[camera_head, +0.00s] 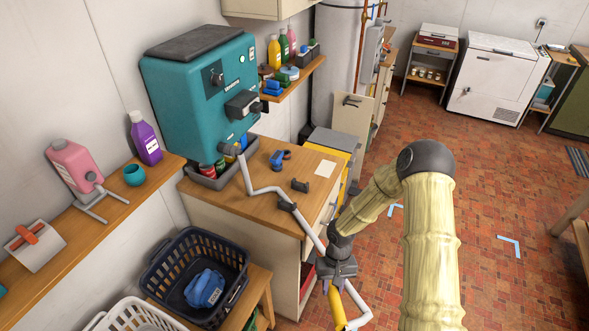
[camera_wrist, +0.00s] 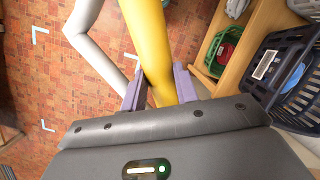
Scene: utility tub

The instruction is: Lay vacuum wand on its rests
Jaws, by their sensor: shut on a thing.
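My gripper (camera_head: 338,282) is shut on a yellow wand (camera_head: 336,304), held past the counter's front right corner, over the floor. In the wrist view the yellow wand (camera_wrist: 160,60) runs between the purple fingers (camera_wrist: 158,88). A pale grey hose (camera_head: 263,190) comes from the teal wall unit (camera_head: 200,90), crosses the counter, passes by my gripper and bends back toward the wand's lower end. Two small dark brackets, which look like the rests, are on the counter: one stands empty (camera_head: 300,186), the other (camera_head: 287,206) is at the hose. Whether it touches the hose is unclear.
The wooden counter (camera_head: 262,215) also holds a blue tool (camera_head: 280,158) and a white sheet (camera_head: 325,168). A dark basket (camera_head: 165,255) with a blue item stands on a bench at lower left. The brick floor to the right is mostly clear.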

